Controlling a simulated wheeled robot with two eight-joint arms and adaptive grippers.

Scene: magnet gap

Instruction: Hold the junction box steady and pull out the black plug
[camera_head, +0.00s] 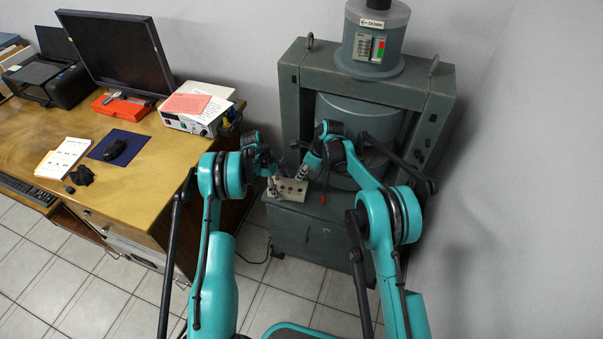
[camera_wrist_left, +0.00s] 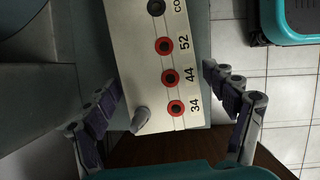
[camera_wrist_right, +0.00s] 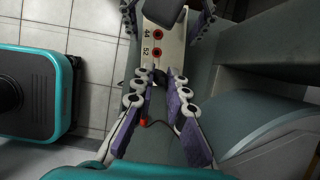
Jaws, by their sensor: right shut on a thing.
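The pale junction box (camera_head: 290,186) sits on the grey machine's base. The left wrist view shows its face (camera_wrist_left: 138,50) with red-ringed sockets marked 52, 44 and 34, a grey knob (camera_wrist_left: 142,119) and a black socket (camera_wrist_left: 155,8) at the cut-off label. My left gripper (camera_wrist_left: 160,80) is open, its fingers on either side of the box; I cannot tell whether they touch it. My right gripper (camera_wrist_right: 161,76) is shut on the black plug (camera_wrist_right: 158,79), a small dark piece mostly hidden between its fingertips beyond 52. I cannot tell whether the plug is seated.
A red plug (camera_wrist_right: 143,122) on a dark lead lies beside the box; it also shows in the head view (camera_head: 323,199). The grey machine (camera_head: 365,110) rises behind the box. A wooden desk (camera_head: 140,190) with a monitor (camera_head: 118,52) and instrument (camera_head: 197,108) stands left.

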